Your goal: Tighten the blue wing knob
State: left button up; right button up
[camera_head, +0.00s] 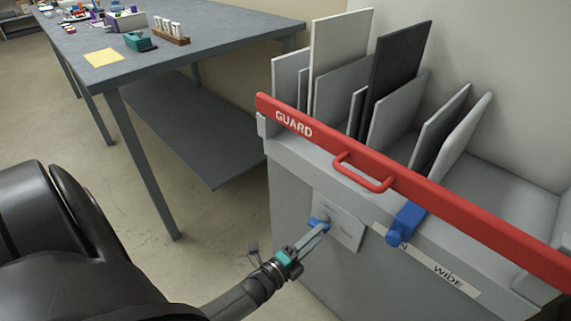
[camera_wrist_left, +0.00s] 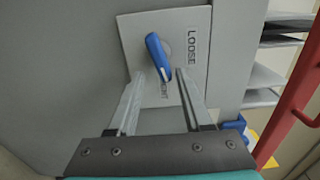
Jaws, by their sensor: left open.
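The blue wing knob (camera_head: 315,222) sits on a light plate (camera_head: 347,232) on the front of the grey cabinet. In the left wrist view the knob (camera_wrist_left: 157,56) is a blue wing, tilted slightly from upright. The plate (camera_wrist_left: 140,27) reads LOOSE to the right of the knob; lettering below it is partly hidden. My left gripper (camera_head: 322,229) is at the knob, and in the left wrist view its open fingers (camera_wrist_left: 158,77) lie on either side of the knob's lower end. I cannot tell whether they touch it. My right gripper is not in view.
A red GUARD bar (camera_head: 420,187) with a red handle (camera_head: 362,172) runs along the cabinet's top edge. A blue clamp-like part (camera_head: 405,224) is right of the plate, near a WIDE label (camera_head: 447,281). Panels stand in slots behind. A grey table (camera_head: 190,45) is at upper left.

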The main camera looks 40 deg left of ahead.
pick_arm(q)
jog(key=s+a+p, duration=0.1)
jog(key=s+p, duration=0.1)
jog(key=s, duration=1)
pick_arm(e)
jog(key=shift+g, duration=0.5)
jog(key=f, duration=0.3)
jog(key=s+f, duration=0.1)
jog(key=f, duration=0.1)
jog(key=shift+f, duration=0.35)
pick_arm(q)
jog(key=shift+o, duration=0.2)
jog(key=shift+w, duration=0.1)
